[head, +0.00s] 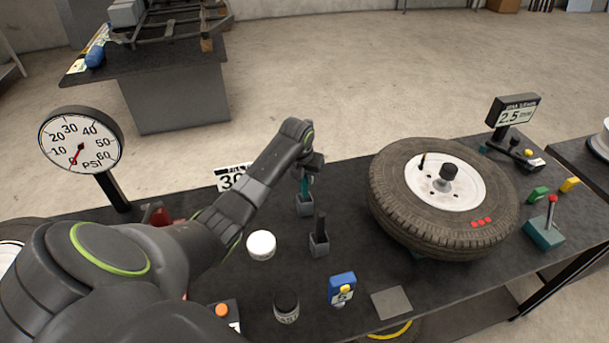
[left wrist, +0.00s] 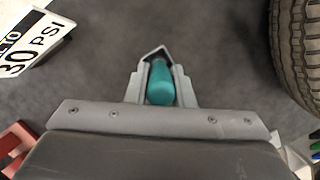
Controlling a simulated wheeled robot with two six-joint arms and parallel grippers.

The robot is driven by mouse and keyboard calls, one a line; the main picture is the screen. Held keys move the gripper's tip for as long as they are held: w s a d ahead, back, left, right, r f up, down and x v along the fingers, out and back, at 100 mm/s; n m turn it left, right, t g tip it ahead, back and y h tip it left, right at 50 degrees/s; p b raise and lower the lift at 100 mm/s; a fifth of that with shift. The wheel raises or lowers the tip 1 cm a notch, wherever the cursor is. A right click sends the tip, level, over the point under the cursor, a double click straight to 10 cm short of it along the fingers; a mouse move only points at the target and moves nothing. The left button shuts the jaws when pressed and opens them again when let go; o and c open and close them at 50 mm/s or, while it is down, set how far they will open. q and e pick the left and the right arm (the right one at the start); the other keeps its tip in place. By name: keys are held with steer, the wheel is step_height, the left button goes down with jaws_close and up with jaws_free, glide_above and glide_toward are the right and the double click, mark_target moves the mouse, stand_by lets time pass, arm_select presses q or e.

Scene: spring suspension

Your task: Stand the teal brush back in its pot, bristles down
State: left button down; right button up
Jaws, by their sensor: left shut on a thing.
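My left gripper (head: 308,168) is shut on the teal brush (head: 304,187) and holds it roughly upright, with its lower end toward the table. The teal brush also shows in the left wrist view (left wrist: 160,88), end-on between the two jaws. A small grey pot (head: 305,205) is directly below the brush in the head view. The brush's lower end meets the pot's mouth in the picture; I cannot tell whether it is inside or just above. The bristles are hidden. My right gripper is not in view.
A white round lid (head: 261,245) is to the left, a large tyre (head: 400,215) to the right. A 30 PSI sign (head: 232,177) stands behind. A blue box (head: 342,288) and black jar (head: 286,307) are in front.

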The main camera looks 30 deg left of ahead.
arm_select(q)
steer(key=c, duration=1.2)
jaws_free()
steer(key=shift+o, duration=0.2)
steer(key=shift+r, duration=0.3)
steer(key=p+v, duration=0.2)
steer(key=v, duration=1.5)
steer(key=shift+f, duration=0.1)
